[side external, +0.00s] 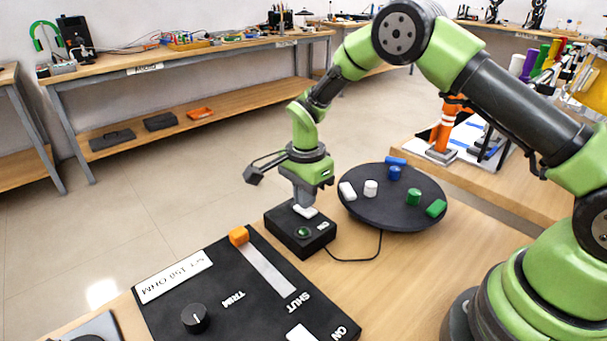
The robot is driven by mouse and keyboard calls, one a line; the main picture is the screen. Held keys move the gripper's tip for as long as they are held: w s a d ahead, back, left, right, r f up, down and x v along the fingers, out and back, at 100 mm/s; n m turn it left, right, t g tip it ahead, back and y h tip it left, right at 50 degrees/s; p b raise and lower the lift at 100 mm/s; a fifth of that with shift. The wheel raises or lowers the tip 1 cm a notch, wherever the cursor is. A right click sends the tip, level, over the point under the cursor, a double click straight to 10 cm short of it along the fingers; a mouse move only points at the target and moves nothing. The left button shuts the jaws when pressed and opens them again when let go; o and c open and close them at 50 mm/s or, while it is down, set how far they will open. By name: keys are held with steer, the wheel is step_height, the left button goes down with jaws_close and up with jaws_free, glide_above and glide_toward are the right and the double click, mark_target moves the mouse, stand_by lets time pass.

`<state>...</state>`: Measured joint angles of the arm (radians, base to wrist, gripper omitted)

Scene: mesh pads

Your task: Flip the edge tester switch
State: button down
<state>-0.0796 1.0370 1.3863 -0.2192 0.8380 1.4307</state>
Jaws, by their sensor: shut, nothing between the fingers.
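A small black box (288,240) with a white rocker-like switch (306,212), a green round light or button and an "ON" label sits near the far edge of the wooden table. It looks like the edge tester. My gripper (303,204) points down with its fingers shut and empty, right at the white switch. I cannot tell whether the fingertips touch it. The fingers hide part of the switch, so its tilt is unclear.
A black panel (222,290) in front carries an orange slider handle (239,236), a knob (196,318) and another white switch (300,333). A round black tray (390,218) with several small coloured pieces stands right of the box. A cable (357,259) runs between them.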

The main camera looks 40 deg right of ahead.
step_height(320, 180, up, 13)
steer(key=w, duration=0.2)
steer(key=shift+r, duration=0.2)
steer(key=s+r+n+t+y, duration=0.1)
steer(key=s+r+n+t, duration=0.45)
steer(key=s+r, duration=0.75)
steer(key=s+f+n+t+y, duration=0.1)
steer(key=s+n, duration=0.7)
steer(key=s, duration=0.5)
steer(key=shift+d+t, duration=0.2)
steer(key=shift+t, duration=0.15)
steer(key=shift+n, duration=0.25)
